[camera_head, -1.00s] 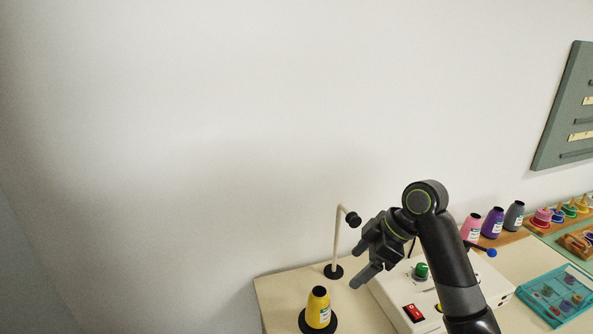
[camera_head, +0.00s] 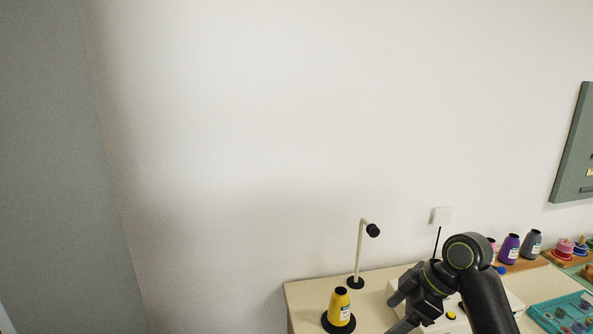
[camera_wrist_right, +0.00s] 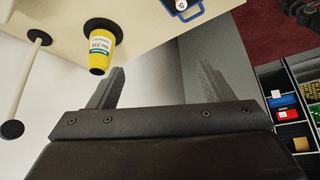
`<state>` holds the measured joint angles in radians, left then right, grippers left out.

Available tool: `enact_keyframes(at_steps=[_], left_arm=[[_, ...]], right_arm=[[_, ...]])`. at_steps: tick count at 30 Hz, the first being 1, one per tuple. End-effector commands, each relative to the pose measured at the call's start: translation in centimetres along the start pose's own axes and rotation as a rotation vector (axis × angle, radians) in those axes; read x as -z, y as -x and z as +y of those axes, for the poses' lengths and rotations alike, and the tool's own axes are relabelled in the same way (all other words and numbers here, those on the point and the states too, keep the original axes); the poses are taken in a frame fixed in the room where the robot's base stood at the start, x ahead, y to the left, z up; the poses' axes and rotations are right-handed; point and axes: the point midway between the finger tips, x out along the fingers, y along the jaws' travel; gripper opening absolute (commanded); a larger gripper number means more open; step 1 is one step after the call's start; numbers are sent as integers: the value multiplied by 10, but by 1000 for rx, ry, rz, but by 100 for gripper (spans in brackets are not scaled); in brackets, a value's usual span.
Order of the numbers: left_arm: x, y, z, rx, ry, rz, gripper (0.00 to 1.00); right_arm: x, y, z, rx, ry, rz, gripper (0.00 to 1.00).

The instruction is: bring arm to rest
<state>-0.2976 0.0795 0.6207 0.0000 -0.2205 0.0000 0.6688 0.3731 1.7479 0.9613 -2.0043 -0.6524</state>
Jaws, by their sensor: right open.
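My right arm comes in from the bottom right of the head view. Its gripper (camera_head: 398,313) is over the front of the white box on the counter (camera_head: 300,300), to the right of a yellow thread cone (camera_head: 340,305). In the right wrist view the gripper (camera_wrist_right: 160,88) has its two dark fingers wide apart, with nothing between them. The yellow cone (camera_wrist_right: 101,52) on its black base is beyond the fingers there, apart from them. My left gripper is in neither view.
A pale post with a black knob (camera_head: 360,255) stands behind the yellow cone. A white box (camera_head: 513,302) sits under my arm. Purple (camera_head: 510,248) and grey (camera_head: 532,244) cones and a teal tray (camera_head: 535,312) are at right. In the wrist view, shelves (camera_wrist_right: 290,105) stand at the right.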

Motion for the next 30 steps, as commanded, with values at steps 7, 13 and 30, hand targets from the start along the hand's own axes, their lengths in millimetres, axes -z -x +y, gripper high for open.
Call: enact_keyframes(at_steps=[7, 13, 30], left_arm=[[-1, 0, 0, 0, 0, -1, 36], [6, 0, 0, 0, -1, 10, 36], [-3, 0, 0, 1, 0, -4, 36]], right_arm=[[-27, -27, -14, -27, -97, -19, 73], [-55, -50, -29, -65, -202, -39, 73], [-201, -108, -160, -349, -775, -150, 73]])
